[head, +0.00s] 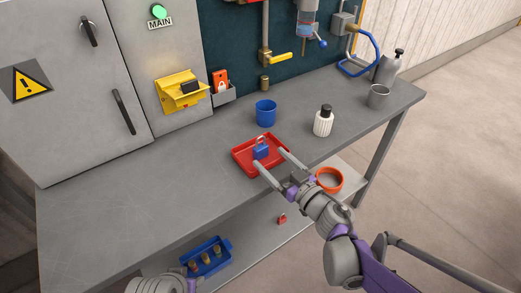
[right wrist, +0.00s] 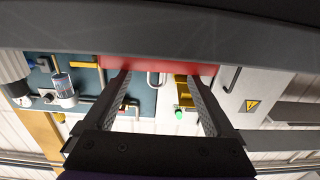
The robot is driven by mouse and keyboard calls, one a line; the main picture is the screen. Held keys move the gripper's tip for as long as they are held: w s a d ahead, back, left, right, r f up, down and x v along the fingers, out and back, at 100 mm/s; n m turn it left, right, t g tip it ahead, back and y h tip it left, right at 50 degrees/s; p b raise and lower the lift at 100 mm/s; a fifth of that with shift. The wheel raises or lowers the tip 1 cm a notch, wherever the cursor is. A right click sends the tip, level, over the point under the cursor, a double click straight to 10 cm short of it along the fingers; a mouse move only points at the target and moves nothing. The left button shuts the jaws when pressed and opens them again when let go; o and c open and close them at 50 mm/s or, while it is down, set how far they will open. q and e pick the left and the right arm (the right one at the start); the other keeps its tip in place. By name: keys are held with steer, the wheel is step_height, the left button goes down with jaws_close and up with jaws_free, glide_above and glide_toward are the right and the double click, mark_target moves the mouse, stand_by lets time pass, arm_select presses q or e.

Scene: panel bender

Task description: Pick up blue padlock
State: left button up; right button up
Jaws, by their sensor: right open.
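The blue padlock (head: 260,152) stands upright in the red tray (head: 243,165) on the grey bench, its shackle on top. My right gripper (head: 270,158) is open and reaches over the tray's front edge. Its two fingertips are spread right at the near side of the padlock; I cannot tell whether they touch it. In the right wrist view, the fingers (right wrist: 163,80) are apart, with a grey shackle (right wrist: 157,80) and the red tray (right wrist: 180,69) seen between them. The padlock's blue body is not visible there. My left gripper is not in view.
Behind the tray stand a blue cup (head: 265,114) and a white bottle with a black cap (head: 323,121). A blue bin (head: 207,257) and a small red padlock (head: 282,218) are lower down. The bench's left side is clear.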

mark_target(263, 148)
steer(key=shift+r+x, duration=0.2)
steer(key=shift+x, duration=2.55)
steer(key=shift+d, duration=0.2)
jaws_close()
